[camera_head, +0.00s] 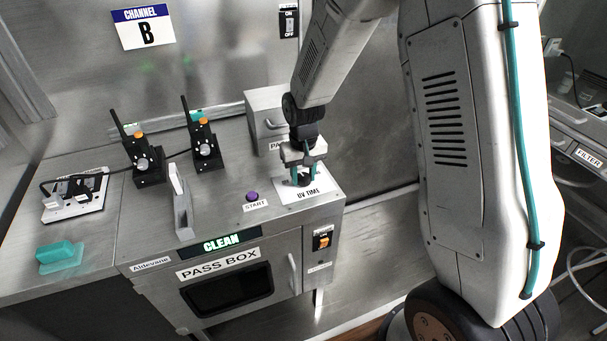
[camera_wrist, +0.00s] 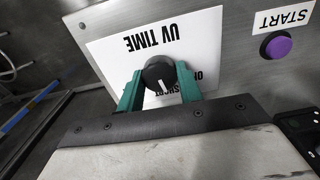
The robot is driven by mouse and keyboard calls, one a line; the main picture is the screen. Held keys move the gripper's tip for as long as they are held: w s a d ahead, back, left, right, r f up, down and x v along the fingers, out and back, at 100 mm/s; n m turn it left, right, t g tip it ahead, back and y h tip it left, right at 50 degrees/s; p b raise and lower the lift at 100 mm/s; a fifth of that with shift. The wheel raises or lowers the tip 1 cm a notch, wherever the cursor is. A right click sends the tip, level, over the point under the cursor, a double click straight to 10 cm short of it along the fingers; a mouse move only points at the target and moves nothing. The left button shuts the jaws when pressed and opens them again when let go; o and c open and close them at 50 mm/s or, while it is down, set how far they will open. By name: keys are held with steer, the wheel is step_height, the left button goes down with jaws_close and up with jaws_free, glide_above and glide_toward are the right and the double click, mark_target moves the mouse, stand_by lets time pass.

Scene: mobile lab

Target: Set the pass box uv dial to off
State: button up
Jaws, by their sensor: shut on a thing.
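The UV dial is a black round knob (camera_wrist: 159,74) with a white pointer line, set on a white "UV TIME" plate (camera_wrist: 110,50). In the wrist view the pointer line is toward the gripper side of the knob. My gripper (camera_wrist: 160,88) has its two teal fingers shut on the knob, one on each side. The fingers partly cover the plate's lower lettering, where "SHORT" and part of another label show. In the head view my gripper (camera_head: 304,176) points down over the plate (camera_head: 318,190) on top of the pass box (camera_head: 225,290), and the knob is mostly hidden.
A purple START button (camera_head: 252,196) sits left of the plate. A grey upright holder (camera_head: 181,205), two black radios (camera_head: 203,143) and a teal sponge (camera_head: 60,252) stand farther left. A small grey box (camera_head: 266,110) is behind my gripper. An orange switch (camera_head: 323,241) is on the front.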

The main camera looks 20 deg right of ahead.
mark_target(304, 176)
steer(key=n, duration=0.5)
steer(key=shift+n, duration=2.4)
steer(key=o, duration=1)
steer(key=shift+r, duration=0.1)
step_height(304, 176, up, 8)
steer(key=shift+f, duration=0.15)
